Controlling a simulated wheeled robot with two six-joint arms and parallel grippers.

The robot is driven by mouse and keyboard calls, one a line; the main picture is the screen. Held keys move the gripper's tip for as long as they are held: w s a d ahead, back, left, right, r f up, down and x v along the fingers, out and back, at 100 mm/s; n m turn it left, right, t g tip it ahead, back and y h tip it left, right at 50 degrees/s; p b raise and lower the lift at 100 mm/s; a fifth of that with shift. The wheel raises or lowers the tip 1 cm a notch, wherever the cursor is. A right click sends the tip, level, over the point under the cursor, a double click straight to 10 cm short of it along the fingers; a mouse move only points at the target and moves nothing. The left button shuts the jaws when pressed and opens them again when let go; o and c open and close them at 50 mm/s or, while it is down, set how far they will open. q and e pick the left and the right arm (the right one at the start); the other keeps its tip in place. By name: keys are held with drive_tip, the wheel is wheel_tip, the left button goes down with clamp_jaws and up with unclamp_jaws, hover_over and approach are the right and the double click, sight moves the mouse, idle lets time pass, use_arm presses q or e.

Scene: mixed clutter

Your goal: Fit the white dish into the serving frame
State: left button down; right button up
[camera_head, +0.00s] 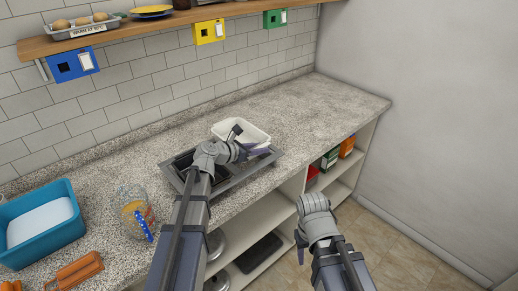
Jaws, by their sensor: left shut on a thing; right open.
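The white dish (257,135) is above the far right part of the grey serving frame (232,182). My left gripper (246,142) is shut on the dish at its near side. My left wrist hides part of the dish and the frame, so I cannot tell whether the dish touches the frame. The frame lies on the speckled counter and has a dark opening showing at its left. My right gripper (300,246) is open and empty, in front of the counter's front edge and apart from the dish.
The counter's right part is clear. Open shelves below hold boxes (330,159) and dark trays (258,253). A wooden shelf (150,30) hangs above.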

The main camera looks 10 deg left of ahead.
idle(0.5)
use_arm(q)
drive_tip(key=shift+f+b, duration=2.3)
drive_tip(key=shift+b, duration=0.05)
drive_tip(key=shift+c, duration=0.6)
unclamp_jaws()
drive_tip(key=shift+r, duration=0.1)
wheel_tip(320, 180, up, 7)
drive_tip(key=p, duration=0.7)
